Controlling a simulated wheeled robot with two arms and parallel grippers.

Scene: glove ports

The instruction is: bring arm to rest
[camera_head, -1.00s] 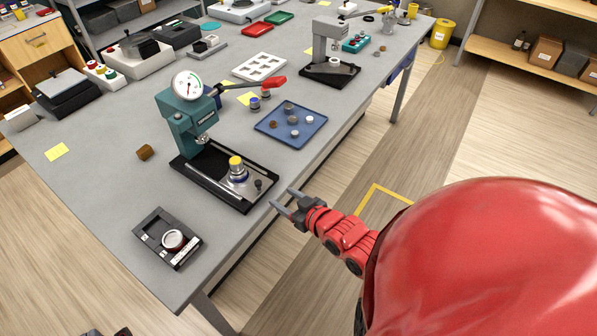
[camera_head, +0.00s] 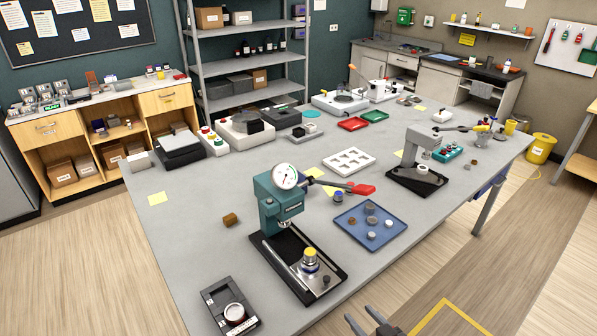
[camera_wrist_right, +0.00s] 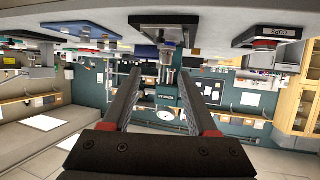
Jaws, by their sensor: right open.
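My right gripper (camera_head: 371,321) shows at the bottom edge of the head view, just off the table's front edge. Its two grey fingers are apart with nothing between them. In the right wrist view the open fingers (camera_wrist_right: 166,105) frame the room, which appears upside down. The nearest table object to it is the teal press (camera_head: 279,200) with a dial gauge and red-tipped lever, on a black base. A silver piece with a yellow top (camera_head: 309,260) stands on that base. The rest of my right arm is out of the head view. My left gripper is not in view.
The grey table (camera_head: 190,245) holds a blue tray (camera_head: 351,237) with several small round parts, a black box (camera_head: 229,308) with a round dish, and a second press (camera_head: 418,165). A yellow bucket (camera_head: 540,149) stands on the floor.

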